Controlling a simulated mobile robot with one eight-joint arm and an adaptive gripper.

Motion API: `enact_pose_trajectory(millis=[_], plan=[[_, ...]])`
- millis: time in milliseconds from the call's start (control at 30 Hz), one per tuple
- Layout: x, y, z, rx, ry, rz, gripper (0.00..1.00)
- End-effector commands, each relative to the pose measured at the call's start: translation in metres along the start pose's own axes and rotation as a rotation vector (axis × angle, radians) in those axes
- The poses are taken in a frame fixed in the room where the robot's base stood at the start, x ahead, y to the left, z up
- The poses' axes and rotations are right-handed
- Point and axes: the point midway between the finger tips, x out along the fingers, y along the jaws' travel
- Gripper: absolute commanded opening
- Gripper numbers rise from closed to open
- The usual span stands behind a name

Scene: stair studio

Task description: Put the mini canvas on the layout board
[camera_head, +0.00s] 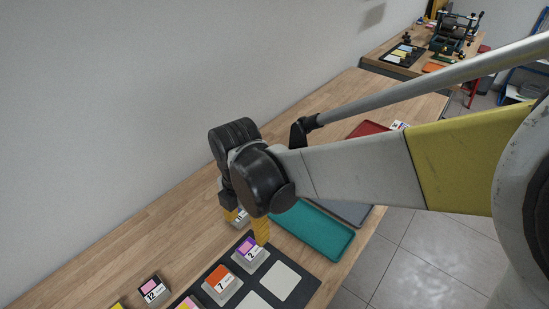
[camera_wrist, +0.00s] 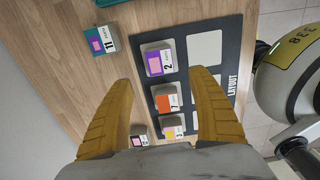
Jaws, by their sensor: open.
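Several small numbered blocks with coloured faces are in view; I cannot tell which is the mini canvas. The dark layout board (camera_wrist: 218,45) has pale squares. On it sit a purple block 2 (camera_wrist: 158,60), an orange block 7 (camera_wrist: 166,100) and a pink-and-yellow block (camera_wrist: 172,128). A purple block 11 (camera_wrist: 102,39) lies off the board, at the upper left of the wrist view. In the head view, my gripper (camera_head: 247,222) is open, its yellow fingers low near blocks 2 (camera_head: 250,255) and 11, partly hiding 11. My gripper (camera_wrist: 163,80) shows nothing held between its fingers.
A pink block 12 (camera_head: 152,291) lies on the wooden table left of the board. A teal tray (camera_head: 312,231), a grey tray (camera_head: 352,211) and a red tray (camera_head: 368,129) lie beyond the board. Pale squares (camera_head: 280,280) on the board's right side are bare.

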Motion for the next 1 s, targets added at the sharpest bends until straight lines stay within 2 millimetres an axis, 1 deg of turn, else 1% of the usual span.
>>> enact_pose_trajectory(millis=[67, 133, 167, 233, 267, 367, 400, 467, 500, 567, 600, 700, 800, 833, 900, 1000], plan=[[-0.002, -0.001, 0.001, 0.008, -0.001, 0.002, 0.69], [-0.005, -0.005, 0.005, 0.052, -0.004, 0.013, 0.69], [-0.008, -0.008, 0.009, 0.089, -0.006, 0.021, 0.69], [-0.019, -0.02, 0.022, 0.224, -0.013, 0.054, 0.69], [-0.025, -0.026, 0.029, 0.302, -0.016, 0.074, 0.69], [-0.047, -0.056, 0.056, 0.624, -0.021, 0.157, 0.69], [-0.055, -0.07, 0.066, 0.767, -0.02, 0.197, 0.69], [-0.066, -0.09, 0.08, 0.981, -0.011, 0.258, 0.69], [-0.073, -0.104, 0.088, 1.122, -0.003, 0.3, 0.69], [-0.081, -0.125, 0.099, 1.331, 0.017, 0.366, 0.69], [-0.085, -0.14, 0.105, 1.47, 0.033, 0.411, 0.69], [-0.093, -0.173, 0.117, 1.79, 0.088, 0.524, 0.69], [-0.097, -0.199, 0.125, 2.049, 0.152, 0.623, 0.69], [-0.098, -0.205, 0.127, 2.111, 0.171, 0.65, 0.69], [-0.099, -0.217, 0.129, 2.229, 0.21, 0.7, 0.69], [-0.099, -0.226, 0.132, 2.329, 0.249, 0.744, 0.69]])
